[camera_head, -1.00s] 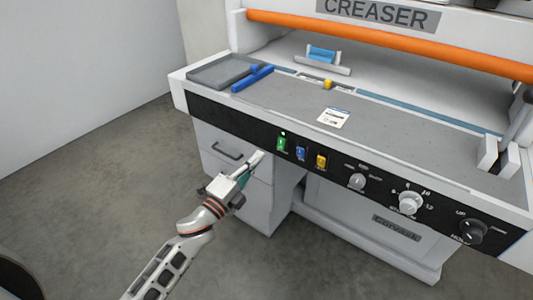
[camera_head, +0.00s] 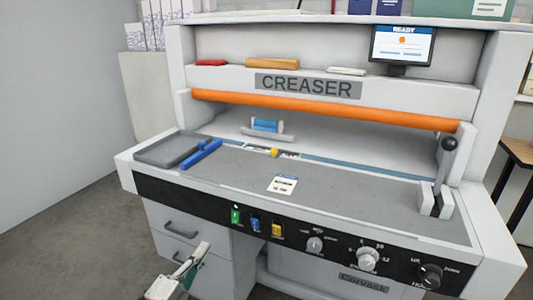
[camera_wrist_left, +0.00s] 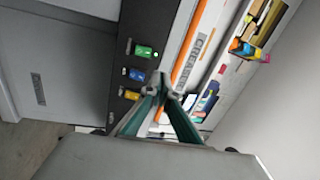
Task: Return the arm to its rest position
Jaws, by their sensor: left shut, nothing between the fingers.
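My left gripper (camera_head: 203,248) is at the bottom of the head view, in front of the drawers and below and left of the green switch (camera_head: 236,215). Its fingers are together with nothing between them. In the wrist view the fingertips (camera_wrist_left: 161,88) meet in front of the machine, apart from the green switch (camera_wrist_left: 144,51). Most of the left arm is below the head picture's edge. My right gripper is not in view.
The creaser (camera_head: 308,87) fills the middle. Its front panel carries a blue switch (camera_head: 255,225), a yellow switch (camera_head: 277,230) and several knobs. A grey tray (camera_head: 165,150) and a blue bar (camera_head: 202,153) lie at the bed's left. Open floor (camera_head: 95,235) is at left.

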